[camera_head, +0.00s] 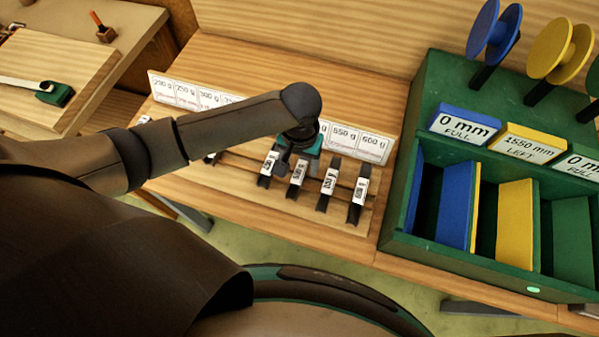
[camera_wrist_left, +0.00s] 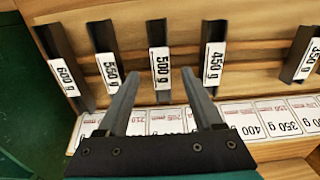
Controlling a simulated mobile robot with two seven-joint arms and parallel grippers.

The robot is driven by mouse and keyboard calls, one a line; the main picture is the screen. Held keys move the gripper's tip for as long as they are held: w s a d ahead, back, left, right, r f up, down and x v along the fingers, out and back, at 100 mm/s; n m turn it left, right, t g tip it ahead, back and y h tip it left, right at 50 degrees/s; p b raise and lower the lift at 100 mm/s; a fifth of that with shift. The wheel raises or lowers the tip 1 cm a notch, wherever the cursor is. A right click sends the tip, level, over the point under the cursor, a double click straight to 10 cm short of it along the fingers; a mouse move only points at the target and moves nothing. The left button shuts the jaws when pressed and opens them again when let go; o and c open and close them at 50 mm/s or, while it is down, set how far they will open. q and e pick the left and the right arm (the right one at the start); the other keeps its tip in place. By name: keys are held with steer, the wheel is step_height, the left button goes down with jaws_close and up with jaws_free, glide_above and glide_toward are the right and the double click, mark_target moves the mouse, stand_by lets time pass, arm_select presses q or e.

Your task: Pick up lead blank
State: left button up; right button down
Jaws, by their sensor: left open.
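Dark lead blanks with white weight labels lie side by side on a wooden rack (camera_head: 225,177). In the left wrist view the 500 g blank (camera_wrist_left: 160,52) lies between and beyond my open fingertips. The 450 g blank (camera_wrist_left: 213,58) is to its right; the 550 g blank (camera_wrist_left: 104,50) and 600 g blank (camera_wrist_left: 64,65) are to its left. My left gripper (camera_head: 283,165) is open and empty over the rack in the head view, and its fingers show in the left wrist view (camera_wrist_left: 160,78). It hides part of the row. My right gripper is not in view.
A weight card strip (camera_head: 355,142) stands behind the blanks. A green divided bin (camera_head: 395,243) with blue and yellow panels and spools stands close on the right. A wooden board (camera_head: 60,70) with a green-ended tool lies at left. Another blank (camera_wrist_left: 303,55) lies beyond a gap.

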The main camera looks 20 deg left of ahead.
mark_target(299, 172)
arm_select(q)
step_height(299, 172, down, 4)
steer(key=shift+a+r+b, duration=0.1)
steer(key=shift+r+b, duration=0.15)
steer(key=shift+b, duration=0.1)
jaws_close()
steer(key=shift+w, duration=0.1)
stand_by(1.1)
